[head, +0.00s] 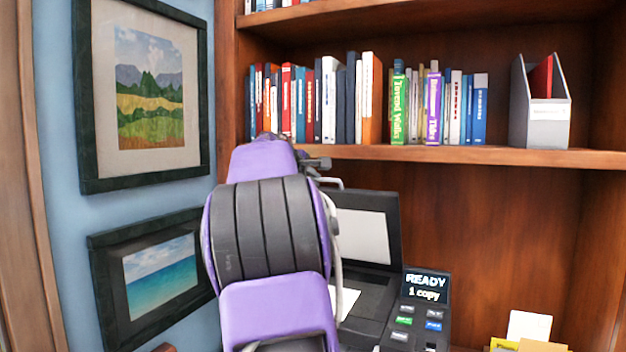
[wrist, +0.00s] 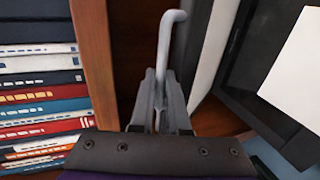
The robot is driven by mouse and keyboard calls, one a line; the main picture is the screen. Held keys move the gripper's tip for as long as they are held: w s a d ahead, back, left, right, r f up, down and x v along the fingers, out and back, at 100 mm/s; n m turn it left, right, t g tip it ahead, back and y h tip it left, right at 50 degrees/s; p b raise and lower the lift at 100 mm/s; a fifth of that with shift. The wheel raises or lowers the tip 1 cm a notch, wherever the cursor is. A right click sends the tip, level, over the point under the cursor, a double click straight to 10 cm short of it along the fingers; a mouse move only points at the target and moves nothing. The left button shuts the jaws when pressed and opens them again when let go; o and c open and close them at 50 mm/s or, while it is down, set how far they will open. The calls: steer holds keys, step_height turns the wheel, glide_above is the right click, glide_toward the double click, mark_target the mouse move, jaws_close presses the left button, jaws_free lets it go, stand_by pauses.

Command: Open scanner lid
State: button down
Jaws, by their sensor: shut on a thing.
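The scanner's lid (head: 388,222) stands raised in the head view, with its white inner face (head: 362,236) showing. The dark scanner body (head: 372,318) is below it, partly hidden by my arm. A grey bent handle (wrist: 170,38) shows in the wrist view; its end also shows beside the lid in the head view (head: 331,181). My gripper (wrist: 159,92) is shut on this handle, its two fingers on either side of the rod. In the head view my gripper (head: 318,164) is small and partly hidden behind my purple arm.
A control panel (head: 423,286) reads "READY 1 copy" at the scanner's right. A shelf (head: 440,153) with books and a grey file holder (head: 540,120) runs above. Two framed pictures hang on the left wall. A white paper (head: 346,302) lies on the scanner body.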

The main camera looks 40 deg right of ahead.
steer(key=c, duration=0.9)
jaws_free()
steer(key=shift+s+d+f, duration=0.15)
steer(key=shift+f, duration=0.3)
steer(key=b+v, duration=0.1)
steer(key=v, duration=1.1)
steer(key=b+v, duration=0.1)
steer(key=v, duration=0.5)
steer(key=shift+w+r+b, duration=0.25)
steer(key=shift+r+b, duration=0.05)
